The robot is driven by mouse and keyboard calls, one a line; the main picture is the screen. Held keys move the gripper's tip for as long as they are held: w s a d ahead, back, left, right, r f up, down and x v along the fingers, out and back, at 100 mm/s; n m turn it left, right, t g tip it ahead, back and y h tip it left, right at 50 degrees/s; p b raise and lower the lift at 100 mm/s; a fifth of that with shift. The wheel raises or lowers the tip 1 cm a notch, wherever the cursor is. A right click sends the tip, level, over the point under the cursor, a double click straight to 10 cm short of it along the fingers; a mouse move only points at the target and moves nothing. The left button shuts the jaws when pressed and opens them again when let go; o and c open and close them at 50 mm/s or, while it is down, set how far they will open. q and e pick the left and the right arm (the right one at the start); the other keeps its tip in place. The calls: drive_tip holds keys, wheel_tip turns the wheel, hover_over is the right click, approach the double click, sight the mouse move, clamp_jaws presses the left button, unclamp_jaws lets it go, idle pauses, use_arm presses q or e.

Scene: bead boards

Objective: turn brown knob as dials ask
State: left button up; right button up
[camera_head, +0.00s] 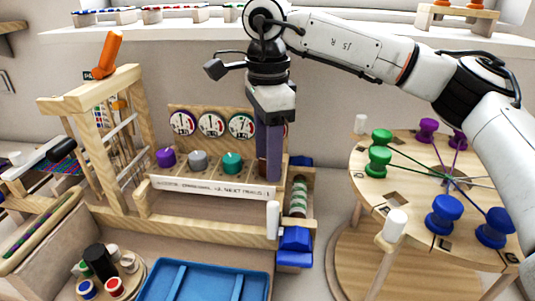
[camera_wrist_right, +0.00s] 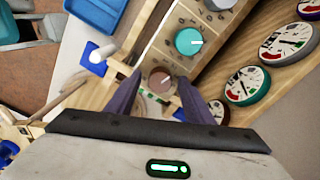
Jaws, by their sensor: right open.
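The brown knob (camera_wrist_right: 160,82) sits at the end of the knob row on the wooden panel, and in the wrist view it lies between my right gripper's (camera_wrist_right: 161,84) two purple-grey fingers. The fingers are apart, one on each side; I cannot tell whether they touch it. In the head view my right gripper (camera_head: 270,180) points down and hides the brown knob. Its dial (camera_wrist_right: 214,111) is partly hidden behind a finger. The other dials (camera_head: 182,123) stand on the board behind the knobs. The teal knob (camera_head: 232,163) is beside it. My left gripper is not seen.
Grey (camera_head: 197,160) and purple (camera_head: 166,158) knobs continue the row to the left. A wooden frame with an orange handle (camera_head: 107,54) stands left. A blue tray (camera_head: 205,283) lies in front. A round wooden board with coloured spools (camera_head: 443,212) is at right.

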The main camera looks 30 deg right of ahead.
drive_tip(key=c, duration=1)
drive_tip(key=shift+c, duration=0.2)
drive_tip(key=m, duration=0.3)
drive_tip(key=shift+m, duration=0.3)
drive_tip(key=shift+m+p, duration=0.35)
drive_tip(key=shift+m, duration=1.25)
drive_tip(key=o, duration=1)
